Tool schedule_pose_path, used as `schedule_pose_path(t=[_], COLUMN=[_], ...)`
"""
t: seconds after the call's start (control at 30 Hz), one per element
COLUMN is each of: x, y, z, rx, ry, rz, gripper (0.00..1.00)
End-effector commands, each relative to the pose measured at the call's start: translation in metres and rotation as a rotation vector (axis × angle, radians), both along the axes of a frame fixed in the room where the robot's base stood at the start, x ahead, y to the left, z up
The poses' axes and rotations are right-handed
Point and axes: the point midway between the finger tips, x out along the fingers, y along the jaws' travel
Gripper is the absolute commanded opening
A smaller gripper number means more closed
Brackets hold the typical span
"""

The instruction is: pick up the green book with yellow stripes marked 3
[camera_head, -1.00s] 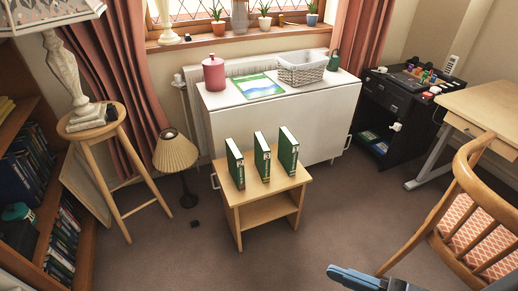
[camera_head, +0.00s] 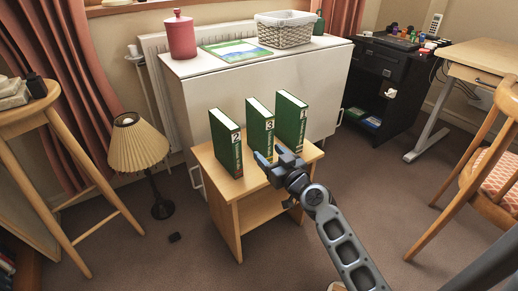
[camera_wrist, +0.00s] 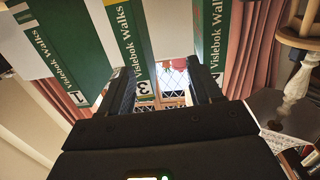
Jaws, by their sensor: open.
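The green book marked 3 (camera_head: 261,127) stands upright in the middle of a row of three on a small wooden table. Its spine faces my gripper; yellow stripes are hard to make out. In the wrist view its spine (camera_wrist: 130,38) slants down towards the gap between my fingers, close beside the left finger. My gripper (camera_head: 271,158) is open and empty, in front of the lower part of this spine. My gripper's two dark fingers (camera_wrist: 164,90) are spread apart in the wrist view. Whether they touch the book cannot be told.
The book marked 2 (camera_head: 226,143) stands left and the book marked 1 (camera_head: 291,120) right on the small table (camera_head: 247,201). A white cabinet (camera_head: 215,100) stands close behind. A lamp (camera_head: 138,147) is left and a chair (camera_head: 500,160) right.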

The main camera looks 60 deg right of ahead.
Motion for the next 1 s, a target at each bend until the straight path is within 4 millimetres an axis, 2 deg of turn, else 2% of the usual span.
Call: schedule_pose_path(t=[0.03, 0.2, 0.57, 0.8, 1.0], x=[0.003, 0.008, 0.033, 0.057, 0.067], y=[-0.017, -0.044, -0.068, -0.090, -0.097], z=[-0.008, -0.005, -0.001, -0.001, -0.002], rx=[-0.008, -0.023, -0.025, -0.024, -0.025], ry=[-0.017, -0.044, -0.048, -0.048, -0.046], rz=[-0.015, -0.034, -0.036, -0.034, -0.035], gripper=[0.64, 0.64, 0.64, 0.64, 0.64])
